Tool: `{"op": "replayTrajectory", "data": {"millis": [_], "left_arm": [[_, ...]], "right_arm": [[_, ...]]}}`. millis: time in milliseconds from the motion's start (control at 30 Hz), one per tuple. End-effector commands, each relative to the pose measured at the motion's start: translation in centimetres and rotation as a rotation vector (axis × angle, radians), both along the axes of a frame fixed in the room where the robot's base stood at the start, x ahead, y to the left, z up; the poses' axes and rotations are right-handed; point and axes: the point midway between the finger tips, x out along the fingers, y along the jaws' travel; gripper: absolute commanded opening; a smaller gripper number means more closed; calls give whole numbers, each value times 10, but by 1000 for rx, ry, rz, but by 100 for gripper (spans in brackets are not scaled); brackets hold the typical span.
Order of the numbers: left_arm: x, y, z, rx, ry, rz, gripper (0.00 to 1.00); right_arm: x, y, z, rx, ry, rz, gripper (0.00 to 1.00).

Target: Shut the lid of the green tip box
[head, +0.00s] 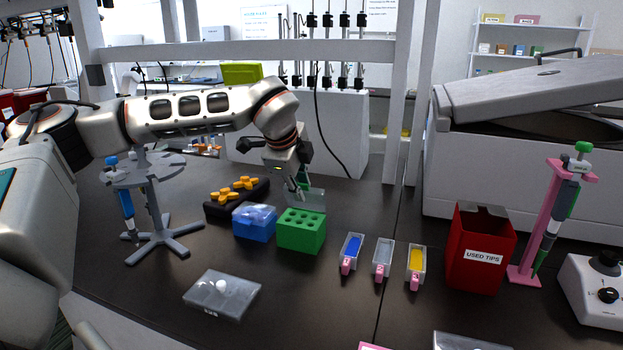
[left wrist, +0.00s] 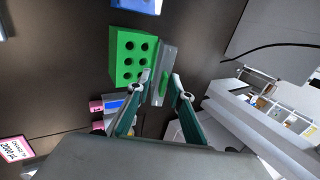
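The green tip box (head: 301,232) stands on the dark bench with several round holes in its top. Its translucent lid (head: 316,199) is open and stands up at the box's back edge. In the left wrist view the green box (left wrist: 124,72) is at upper left, with the lid (left wrist: 167,62) along its right side. My left gripper (head: 297,187) is behind the box at the lid, pointing down. In the wrist view its fingers (left wrist: 161,91) are spread apart, with the lower end of the lid showing between the tips; contact is unclear. My right gripper is not in view.
A blue tip box (head: 254,223) with a clear lid stands just left of the green one. A black rack (head: 236,205) with yellow pieces is behind it. Small reagent troughs (head: 383,258) and a red used-tips bin (head: 478,250) are to the right.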

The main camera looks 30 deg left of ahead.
Motion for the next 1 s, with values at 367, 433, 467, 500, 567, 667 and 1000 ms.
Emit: {"op": "replayTrajectory", "data": {"millis": [367,433,467,500,567,667,1000], "left_arm": [[-10,-2,30,-1,-3,0,21],[-12,-3,35,-1,-3,0,21],[-14,-3,38,-1,-2,0,21],[-15,-3,41,-1,-2,0,21],[-16,-4,46,0,-3,-1,21],[-19,-4,50,0,-1,0,21],[-19,-5,49,0,0,0,21]], "right_arm": [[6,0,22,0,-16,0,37],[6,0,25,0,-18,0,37],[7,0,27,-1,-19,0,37],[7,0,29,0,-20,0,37],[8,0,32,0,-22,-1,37],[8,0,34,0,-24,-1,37],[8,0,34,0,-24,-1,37]]}}
